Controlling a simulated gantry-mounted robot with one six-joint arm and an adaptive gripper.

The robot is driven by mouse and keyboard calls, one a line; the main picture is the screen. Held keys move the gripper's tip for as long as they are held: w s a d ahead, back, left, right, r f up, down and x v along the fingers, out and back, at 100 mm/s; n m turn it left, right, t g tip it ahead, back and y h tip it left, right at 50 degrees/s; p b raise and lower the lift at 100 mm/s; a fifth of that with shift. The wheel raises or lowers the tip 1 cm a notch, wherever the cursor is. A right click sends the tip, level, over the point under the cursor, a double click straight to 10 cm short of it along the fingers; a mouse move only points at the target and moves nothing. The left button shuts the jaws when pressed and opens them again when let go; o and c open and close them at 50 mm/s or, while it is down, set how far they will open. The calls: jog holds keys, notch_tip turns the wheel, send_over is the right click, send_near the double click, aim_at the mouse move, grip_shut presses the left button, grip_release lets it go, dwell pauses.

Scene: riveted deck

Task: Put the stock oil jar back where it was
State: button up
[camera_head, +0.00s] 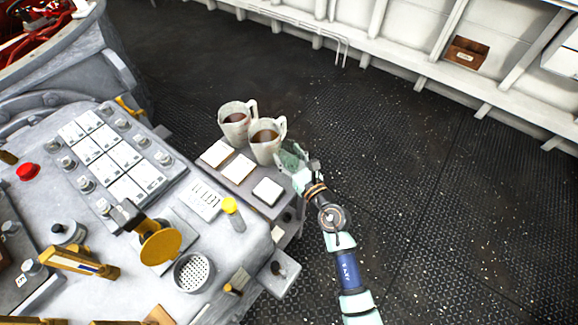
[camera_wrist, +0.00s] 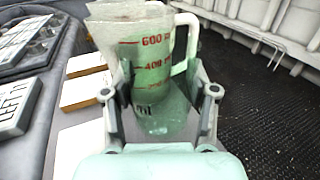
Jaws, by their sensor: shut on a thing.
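The stock oil jar (camera_head: 291,158) is a clear greenish glass vessel. My gripper (camera_head: 298,172) is shut on it, near the right edge of the console's grey tray. In the wrist view, the jar (camera_wrist: 166,122) is between the fingers of my gripper (camera_wrist: 160,98), with dark lettering partly visible. A beaker-like jug (camera_head: 265,139) of brown liquid stands just left of the jar. Its red graduations and handle show behind the jar in the wrist view. I cannot tell whether the jar touches the jug or the tray.
A second jug (camera_head: 237,120) of brown liquid stands behind the first. White square pads, among them a front one (camera_head: 268,191), lie on the tray (camera_head: 247,189). A yellow-capped item (camera_head: 231,208) and a yellow lever (camera_head: 159,242) rise from the console. The dark floor lies right.

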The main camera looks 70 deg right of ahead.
aim_at(294, 171)
jog(key=shift+f+b, duration=1)
jog(key=shift+f, duration=0.95)
jog(key=shift+f, duration=0.2)
jog(key=o, duration=1.3)
jog(key=shift+r, duration=0.1)
jog(key=shift+s+a+r, duration=0.1)
jog(key=shift+s, duration=0.05)
jog(key=v, duration=1.1)
jog(key=shift+s+a, duration=0.2)
jog(key=shift+s, duration=0.1)
